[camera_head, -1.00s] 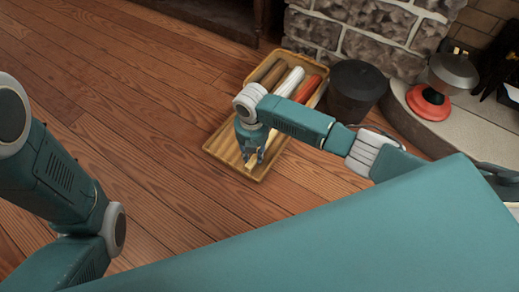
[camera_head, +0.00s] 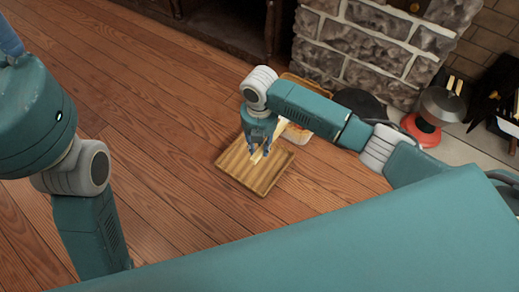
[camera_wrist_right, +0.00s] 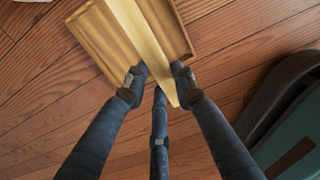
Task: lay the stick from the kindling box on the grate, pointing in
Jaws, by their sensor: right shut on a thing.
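My right gripper (camera_head: 259,156) is over the front part of the wooden kindling box (camera_head: 245,178). It is shut on a pale, flat wooden stick (camera_head: 255,158). In the right wrist view the stick (camera_wrist_right: 140,35) runs from between the dark fingers (camera_wrist_right: 158,82) out over the box (camera_wrist_right: 97,35). I cannot tell if the stick touches the box. I cannot clearly make out the grate; dark shapes (camera_head: 492,100) stand at the right edge.
A stone fireplace wall (camera_head: 375,45) stands behind the box. A dark bucket (camera_head: 362,102) is partly hidden by my right arm. A red-based object with a grey top (camera_head: 437,108) stands on the pale hearth (camera_head: 462,146). The plank floor (camera_head: 150,120) left of the box is clear.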

